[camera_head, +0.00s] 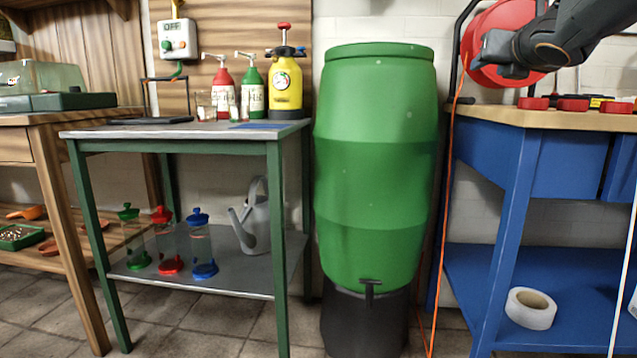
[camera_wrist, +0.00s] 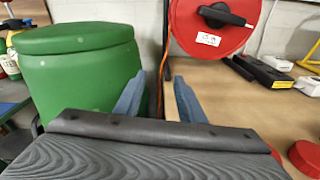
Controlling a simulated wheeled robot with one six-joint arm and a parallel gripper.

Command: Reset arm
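My gripper (camera_wrist: 159,98) shows in the wrist view with its two blue-grey fingers apart and nothing between them. In the camera_head view my gripper (camera_head: 484,58) is at the upper right, in front of the red reel (camera_head: 497,22) and above the left end of the blue workbench (camera_head: 498,200). My dark arm comes in from the upper right corner. The fingers' opening cannot be made out in that view.
A tall green barrel (camera_head: 375,160) stands left of the bench. A green-legged table (camera_head: 185,132) holds red, green and yellow spray bottles. Red items (camera_head: 572,105) lie on the bench top. An orange cord (camera_head: 447,200) hangs between barrel and bench.

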